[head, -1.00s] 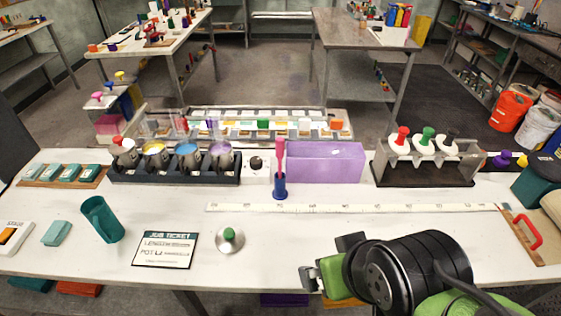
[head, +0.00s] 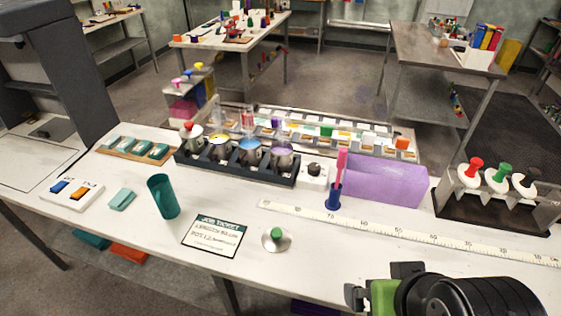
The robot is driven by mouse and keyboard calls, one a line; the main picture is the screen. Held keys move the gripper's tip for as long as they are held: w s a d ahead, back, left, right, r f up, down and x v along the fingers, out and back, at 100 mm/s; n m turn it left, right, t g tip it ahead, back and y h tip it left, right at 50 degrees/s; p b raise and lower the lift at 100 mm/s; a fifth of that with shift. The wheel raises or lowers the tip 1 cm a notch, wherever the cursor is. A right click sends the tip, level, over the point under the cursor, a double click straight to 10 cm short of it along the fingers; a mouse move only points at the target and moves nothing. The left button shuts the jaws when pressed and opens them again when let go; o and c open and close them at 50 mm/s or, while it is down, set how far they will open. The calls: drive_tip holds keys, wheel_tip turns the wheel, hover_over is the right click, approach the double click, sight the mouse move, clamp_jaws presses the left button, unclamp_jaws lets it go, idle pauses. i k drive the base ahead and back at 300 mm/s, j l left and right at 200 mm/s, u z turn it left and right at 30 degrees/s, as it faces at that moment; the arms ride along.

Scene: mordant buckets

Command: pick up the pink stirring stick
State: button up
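The pink stirring stick (head: 341,168) stands upright in a small blue holder (head: 334,198) near the middle of the white table. It is just left of a purple box (head: 384,181). My gripper (head: 358,297) is at the bottom right of the head view, in front of the stick and well apart from it. Only part of it shows, and I cannot see whether its fingers are apart.
A rack of several metal pots (head: 236,172) stands left of the stick. A long white ruler (head: 400,232) lies in front of the purple box. A lid with a green knob (head: 277,239) and a job ticket (head: 215,236) lie nearer me. A teal cup (head: 162,196) stands at left.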

sight(342, 155)
drive_tip(key=j+u, duration=0.2)
drive_tip(key=u, duration=0.2)
drive_tip(key=i+j+u, duration=0.15)
drive_tip(key=u, duration=0.2)
drive_tip(key=i+j+u, duration=0.1)
drive_tip(key=j+u, duration=0.15)
drive_tip(key=u, duration=0.15)
